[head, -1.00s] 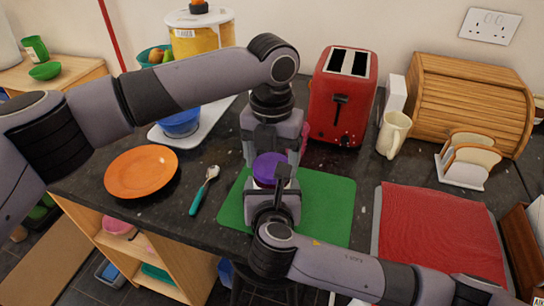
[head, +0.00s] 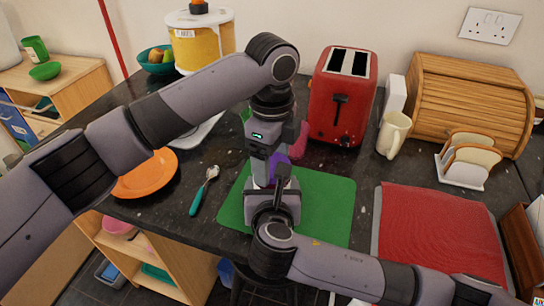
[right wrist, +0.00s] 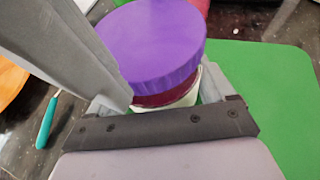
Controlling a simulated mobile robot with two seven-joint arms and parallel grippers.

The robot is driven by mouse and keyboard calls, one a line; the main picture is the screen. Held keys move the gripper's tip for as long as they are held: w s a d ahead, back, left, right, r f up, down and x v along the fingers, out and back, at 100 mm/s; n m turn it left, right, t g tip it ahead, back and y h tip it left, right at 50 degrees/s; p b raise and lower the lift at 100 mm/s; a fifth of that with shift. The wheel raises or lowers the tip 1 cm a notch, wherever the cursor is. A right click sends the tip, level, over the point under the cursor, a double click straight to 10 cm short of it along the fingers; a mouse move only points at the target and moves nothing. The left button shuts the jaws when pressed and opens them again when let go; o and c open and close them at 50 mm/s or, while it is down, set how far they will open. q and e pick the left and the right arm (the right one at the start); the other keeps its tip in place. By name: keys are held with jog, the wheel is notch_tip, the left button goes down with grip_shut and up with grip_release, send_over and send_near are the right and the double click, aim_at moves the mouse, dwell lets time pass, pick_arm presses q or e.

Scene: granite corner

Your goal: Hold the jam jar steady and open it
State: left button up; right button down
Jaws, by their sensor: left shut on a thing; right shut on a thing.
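The jam jar stands upright over the green mat (head: 327,205). Its purple lid (head: 281,163) is partly hidden by my left gripper (head: 268,176), which comes from above and is shut on the lid. In the right wrist view the lid (right wrist: 162,45) sits over the dark red jar (right wrist: 165,98), whose lower part is pale. My right gripper (head: 272,193) comes from the front and is shut around the jar body. Its fingers flank the jar in the right wrist view. I cannot tell whether the lid is loose.
A red toaster (head: 342,100) stands behind the mat. An orange plate (head: 146,178) and a teal-handled spoon (head: 204,190) lie to the left. A red mat (head: 440,232) lies to the right, with a cream mug (head: 394,135) and toast rack (head: 467,162) behind it.

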pick_arm(q)
jog(key=n, duration=0.5)
pick_arm(e)
jog(key=shift+f, duration=0.1)
pick_arm(q)
jog(key=n, duration=1.7)
jog(key=shift+r+n, duration=0.1)
jog(key=shift+n, duration=0.3)
jog(key=n, duration=0.4)
jog(key=shift+n, duration=0.3)
jog(key=n, duration=0.4)
jog(key=shift+n, duration=0.3)
jog(key=n, duration=0.5)
jog(key=shift+n, duration=0.4)
jog(key=shift+r, duration=0.1)
